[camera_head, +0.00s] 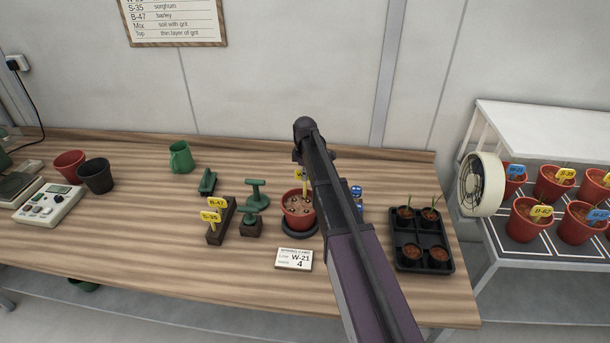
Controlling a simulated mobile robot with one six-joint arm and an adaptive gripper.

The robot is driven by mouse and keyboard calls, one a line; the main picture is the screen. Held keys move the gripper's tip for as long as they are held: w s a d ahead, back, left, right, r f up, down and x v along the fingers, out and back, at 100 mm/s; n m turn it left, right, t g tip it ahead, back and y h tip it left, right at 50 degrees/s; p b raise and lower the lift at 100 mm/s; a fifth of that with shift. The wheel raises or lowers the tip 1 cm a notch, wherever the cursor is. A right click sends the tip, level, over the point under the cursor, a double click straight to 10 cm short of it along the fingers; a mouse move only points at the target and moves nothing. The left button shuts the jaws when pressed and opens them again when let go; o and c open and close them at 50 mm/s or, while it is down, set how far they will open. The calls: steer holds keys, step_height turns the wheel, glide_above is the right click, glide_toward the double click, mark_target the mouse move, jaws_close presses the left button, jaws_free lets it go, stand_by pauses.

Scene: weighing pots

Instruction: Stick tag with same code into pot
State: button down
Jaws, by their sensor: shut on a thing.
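A red pot (297,216) of soil with pale bits on top stands on a dark saucer (299,230). A card (294,259) in front of it reads W-21 and 4. My gripper (300,178) is just above the pot, mostly hidden by my arm, and shut on a yellow tag (307,163). The tag's code and lower end cannot be made out, nor whether it touches the soil. A dark rack (221,223) to the left holds yellow tags B-47 (217,202) and S-35 (210,216).
Green tampers (256,193) stand between rack and pot. Blue tags (356,191) show right of my arm. A black tray (421,258) of small pots is at right, beside a fan (482,184) and shelf of tagged pots. Left are a green jug (180,158) and empty pots (96,175).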

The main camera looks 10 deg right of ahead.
mark_target(305, 183)
steer(key=shift+f+b, duration=2)
steer(key=shift+f, duration=0.05)
steer(key=shift+c, duration=0.8)
jaws_free()
steer(key=shift+r, duration=0.2)
steer(key=shift+r+p, duration=3.55)
steer(key=shift+p, duration=0.2)
steer(key=shift+r+p, duration=2)
steer(key=shift+p, duration=0.05)
